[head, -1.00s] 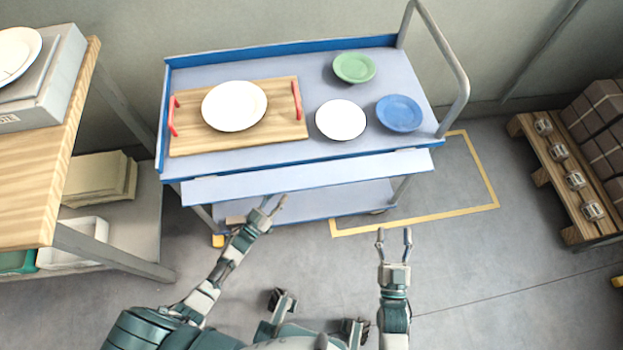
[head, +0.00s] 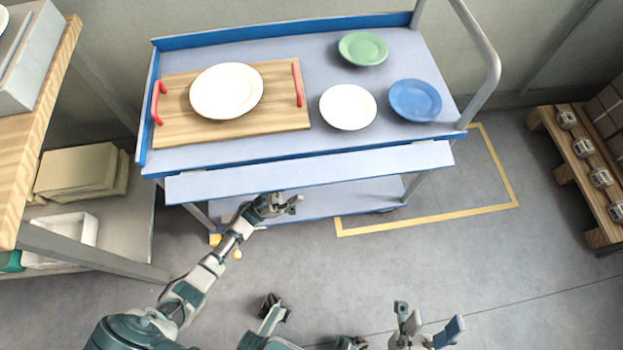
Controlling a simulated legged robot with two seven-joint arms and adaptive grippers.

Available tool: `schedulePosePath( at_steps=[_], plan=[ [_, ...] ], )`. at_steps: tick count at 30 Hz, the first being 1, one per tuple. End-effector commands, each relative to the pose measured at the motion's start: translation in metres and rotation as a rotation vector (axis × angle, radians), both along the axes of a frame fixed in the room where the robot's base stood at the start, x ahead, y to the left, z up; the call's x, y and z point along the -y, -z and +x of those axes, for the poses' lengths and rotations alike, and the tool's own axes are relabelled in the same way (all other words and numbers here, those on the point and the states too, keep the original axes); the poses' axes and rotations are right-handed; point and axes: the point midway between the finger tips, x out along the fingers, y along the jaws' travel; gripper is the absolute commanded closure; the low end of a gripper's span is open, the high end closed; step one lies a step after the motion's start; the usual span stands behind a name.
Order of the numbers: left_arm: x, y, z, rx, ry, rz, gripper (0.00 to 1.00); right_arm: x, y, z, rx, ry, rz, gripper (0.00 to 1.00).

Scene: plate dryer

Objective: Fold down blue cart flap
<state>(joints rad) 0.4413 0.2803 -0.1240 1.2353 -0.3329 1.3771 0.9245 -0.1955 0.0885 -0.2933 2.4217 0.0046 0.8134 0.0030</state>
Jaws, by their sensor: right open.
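The blue cart (head: 330,95) stands ahead of me. Its long pale flap (head: 320,170) runs along the near side, just below the blue front edge, and shows its broad face to me; its exact angle is hard to tell. My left gripper (head: 292,205) is just below the flap's lower edge, left of its middle, in front of the lower shelf. I cannot tell whether it touches the flap or how far its fingers are apart. My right gripper (head: 430,330) is open and empty at the bottom of the view, well away from the cart.
On the cart are a wooden tray (head: 285,115) with red handles and a white plate (head: 226,90), another white plate (head: 348,107), a green plate (head: 363,48) and a blue plate (head: 415,100). A wooden table (head: 40,120) is left; a pallet (head: 570,170) is right.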

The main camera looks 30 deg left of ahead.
Motion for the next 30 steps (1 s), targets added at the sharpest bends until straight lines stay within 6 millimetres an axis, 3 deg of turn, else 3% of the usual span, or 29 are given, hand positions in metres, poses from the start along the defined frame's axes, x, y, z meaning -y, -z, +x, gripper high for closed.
schedulePosePath(
  at_steps=[3, 10, 23, 28, 30],
  plan=[
    [0.015, -0.021, 0.011, 0.005, 0.000, -0.004, 0.61, -0.003, 0.000, 0.001, -0.004, -0.001, -0.002, 0.42],
    [0.036, -0.045, 0.026, 0.000, -0.001, -0.005, 0.61, -0.003, 0.000, -0.001, -0.008, -0.002, -0.002, 0.42],
    [0.044, -0.052, 0.030, -0.002, -0.001, -0.003, 0.61, -0.003, 0.000, -0.001, -0.005, -0.002, 0.000, 0.42],
    [0.043, -0.052, 0.030, -0.002, -0.001, -0.003, 1.00, -0.003, 0.000, -0.001, -0.005, -0.001, 0.000, 0.42],
    [0.043, -0.052, 0.030, -0.002, -0.001, -0.003, 1.00, -0.003, 0.000, -0.001, -0.006, -0.001, 0.000, 0.42]
  ],
)
